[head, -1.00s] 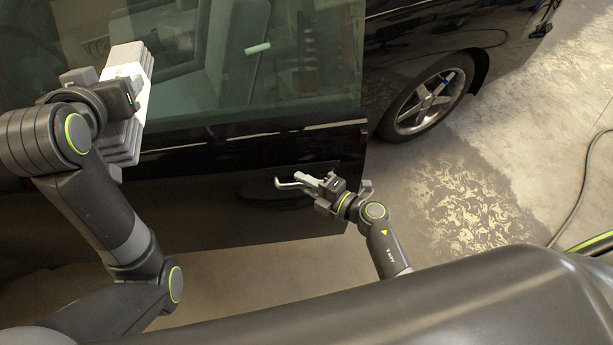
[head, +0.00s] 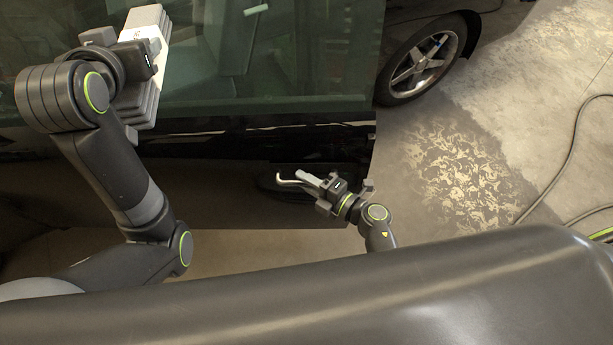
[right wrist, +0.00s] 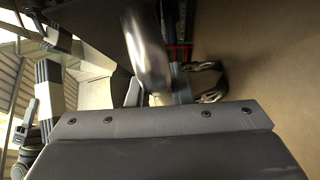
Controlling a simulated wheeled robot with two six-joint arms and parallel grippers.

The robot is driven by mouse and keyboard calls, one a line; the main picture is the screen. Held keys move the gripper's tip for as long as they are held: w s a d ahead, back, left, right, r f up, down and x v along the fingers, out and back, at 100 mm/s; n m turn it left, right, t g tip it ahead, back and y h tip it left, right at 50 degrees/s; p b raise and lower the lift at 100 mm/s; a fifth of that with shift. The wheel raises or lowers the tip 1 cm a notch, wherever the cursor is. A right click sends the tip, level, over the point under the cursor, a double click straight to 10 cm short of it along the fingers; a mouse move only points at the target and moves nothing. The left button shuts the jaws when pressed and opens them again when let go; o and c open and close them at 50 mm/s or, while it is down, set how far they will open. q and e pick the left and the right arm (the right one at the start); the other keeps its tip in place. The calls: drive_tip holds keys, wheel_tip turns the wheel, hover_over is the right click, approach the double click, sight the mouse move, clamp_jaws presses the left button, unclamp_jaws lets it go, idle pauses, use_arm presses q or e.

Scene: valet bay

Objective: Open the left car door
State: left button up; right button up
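The black car door (head: 230,210) fills the left and middle of the head view, its window above. Its right edge stands out from the car body, so the door is ajar. My right gripper (head: 312,183) is at the silver door handle (head: 288,178) and appears shut on it. The handle shows blurred and close in the right wrist view (right wrist: 148,45); the fingertip contact is partly hidden. My left arm is raised before the window.
The car's rear wheel (head: 422,60) stands beyond the door's edge. Patterned, bare floor (head: 450,165) lies to the right of the door. A hose or cable (head: 572,150) runs along the floor at the far right.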

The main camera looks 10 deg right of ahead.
drive_tip(key=shift+o, duration=1.1)
use_arm(q)
drive_tip(key=shift+s+r, duration=0.1)
drive_tip(key=shift+s, duration=0.1)
use_arm(e)
drive_tip(key=shift+o, duration=0.7)
drive_tip(key=shift+s, duration=0.2)
